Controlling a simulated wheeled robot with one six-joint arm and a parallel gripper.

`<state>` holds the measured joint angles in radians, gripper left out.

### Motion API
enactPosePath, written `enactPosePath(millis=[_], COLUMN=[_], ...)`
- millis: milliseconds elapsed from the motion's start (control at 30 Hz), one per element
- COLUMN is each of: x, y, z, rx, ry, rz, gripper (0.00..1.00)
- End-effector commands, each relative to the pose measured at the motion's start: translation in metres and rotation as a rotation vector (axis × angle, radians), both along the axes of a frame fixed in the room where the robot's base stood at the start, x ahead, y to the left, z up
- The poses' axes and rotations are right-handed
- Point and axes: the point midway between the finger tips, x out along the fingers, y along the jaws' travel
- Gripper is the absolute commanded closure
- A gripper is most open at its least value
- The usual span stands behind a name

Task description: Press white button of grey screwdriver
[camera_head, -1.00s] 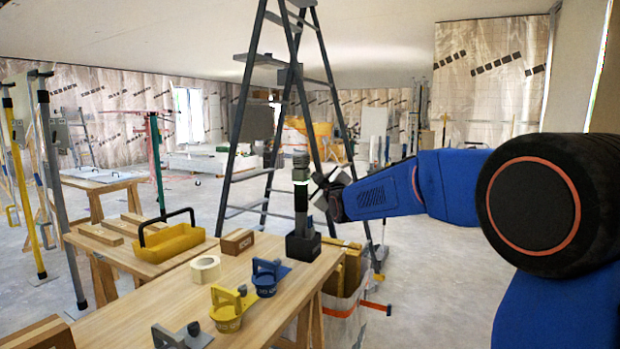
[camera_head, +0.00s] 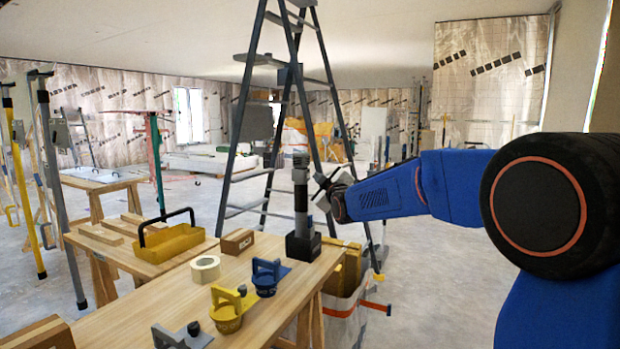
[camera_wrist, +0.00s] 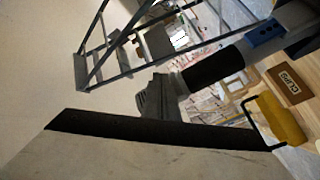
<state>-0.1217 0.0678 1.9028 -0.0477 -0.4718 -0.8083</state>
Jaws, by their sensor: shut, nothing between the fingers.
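The grey screwdriver (camera_head: 301,190) stands upright in a black holder at the far right end of the wooden table. Its dark grip and grey head also show, tilted, in the wrist view (camera_wrist: 214,68). I cannot make out the white button in either current view. My gripper (camera_head: 324,191) is shut and empty, just right of the screwdriver at about mid height in the head view. I cannot tell whether it touches the tool. A pale shape with a black edge fills the bottom of the wrist view; I cannot tell what it is.
The table (camera_head: 150,308) also holds a yellow tray (camera_head: 172,243), a tape roll (camera_head: 205,268), a small box (camera_head: 237,241), and blue (camera_head: 267,276) and yellow (camera_head: 228,310) suction lifters. A ladder (camera_head: 237,150) stands behind the screwdriver. Open floor lies to the right.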

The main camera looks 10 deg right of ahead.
Motion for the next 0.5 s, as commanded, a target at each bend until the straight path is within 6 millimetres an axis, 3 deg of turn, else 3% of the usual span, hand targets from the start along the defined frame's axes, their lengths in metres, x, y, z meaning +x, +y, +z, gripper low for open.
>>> enactPosePath(millis=[500], x=[-0.0077], y=[-0.0104], z=[0.0012], rx=[-0.001], ry=[-0.002], rz=[-0.001], gripper=[1.0])
